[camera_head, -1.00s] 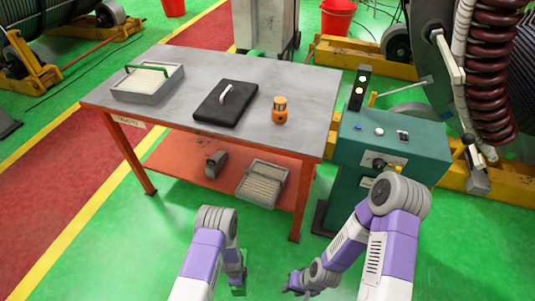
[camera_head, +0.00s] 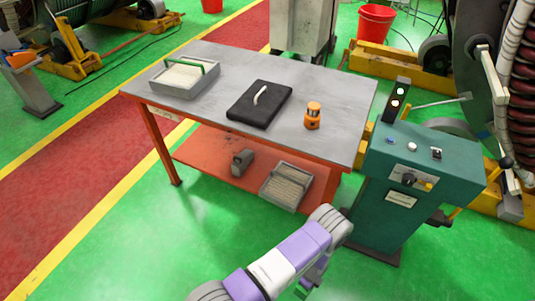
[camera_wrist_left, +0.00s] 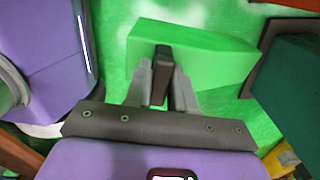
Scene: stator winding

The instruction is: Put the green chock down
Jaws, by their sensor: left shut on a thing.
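The green chock (camera_wrist_left: 210,52), a bright green wedge-like block, fills the upper middle of the left wrist view. My left gripper (camera_wrist_left: 162,72) is shut on it, and its fingers cover part of the near side. In the head view my left arm reaches from the bottom edge towards the right, and its gripper end (camera_head: 312,276) hangs low over the green floor. My right gripper is not in view.
A grey-topped table (camera_head: 330,85) with an orange lower shelf (camera_head: 207,158) stands ahead. A teal control cabinet (camera_head: 425,165) stands to its right, close to my left arm. It also shows in the wrist view (camera_wrist_left: 292,90). Green floor (camera_head: 130,250) lies open at lower left.

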